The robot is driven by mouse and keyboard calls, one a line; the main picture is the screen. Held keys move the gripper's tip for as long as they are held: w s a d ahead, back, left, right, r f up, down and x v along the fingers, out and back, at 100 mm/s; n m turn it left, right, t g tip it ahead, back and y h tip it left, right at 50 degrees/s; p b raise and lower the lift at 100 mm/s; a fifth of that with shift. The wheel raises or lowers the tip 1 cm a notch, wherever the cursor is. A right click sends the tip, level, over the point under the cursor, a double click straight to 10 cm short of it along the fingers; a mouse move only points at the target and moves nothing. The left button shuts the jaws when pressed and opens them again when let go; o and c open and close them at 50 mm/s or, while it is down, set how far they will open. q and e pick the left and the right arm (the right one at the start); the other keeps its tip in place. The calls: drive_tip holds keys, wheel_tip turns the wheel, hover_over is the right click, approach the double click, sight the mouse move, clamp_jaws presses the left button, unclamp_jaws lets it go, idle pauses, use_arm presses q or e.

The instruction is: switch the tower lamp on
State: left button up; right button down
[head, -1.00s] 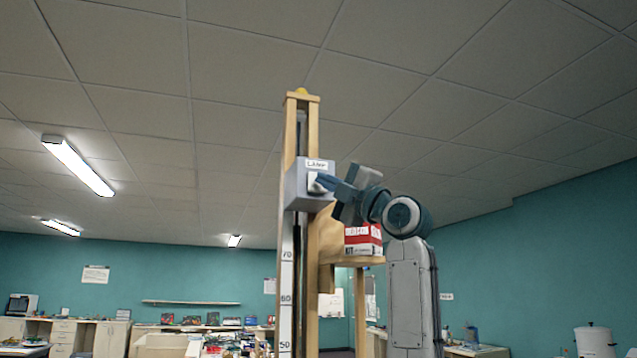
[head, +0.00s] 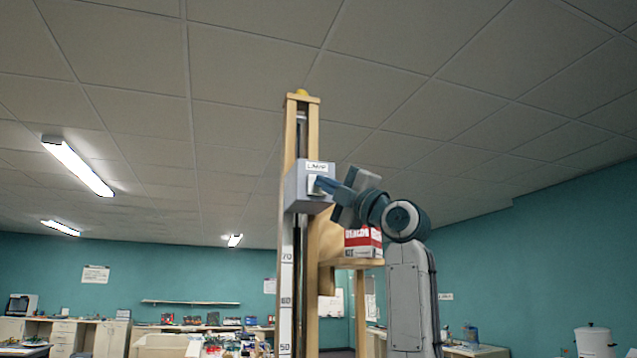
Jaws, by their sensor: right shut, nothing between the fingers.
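The wooden tower (head: 313,240) stands upright in the middle, with a small yellow lamp dome (head: 302,92) on its top; I cannot tell whether it is lit. A grey box labelled LAMP (head: 296,187) is fixed to the tower and carries a white switch (head: 313,185) on its front. My right gripper (head: 319,181) is shut and empty, its blue fingertips at the switch, partly covering it. Whether they touch it I cannot tell for sure. My left gripper is not in view.
A red and white box (head: 363,241) sits on a wooden shelf (head: 357,263) just behind my right arm. A measuring scale (head: 286,300) runs down the tower's front. Benches with clutter (head: 215,343) line the far wall. The space left of the tower is clear.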

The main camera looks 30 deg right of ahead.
drive_tip(key=shift+w+d, duration=0.1)
drive_tip(key=shift+w, duration=0.05)
drive_tip(key=shift+s, duration=0.3)
idle(0.4)
drive_tip(key=s+a+b, duration=0.1)
drive_tip(key=s, duration=0.5)
drive_tip(key=shift+a, duration=0.3)
drive_tip(key=shift+w+f, duration=0.1)
idle(0.3)
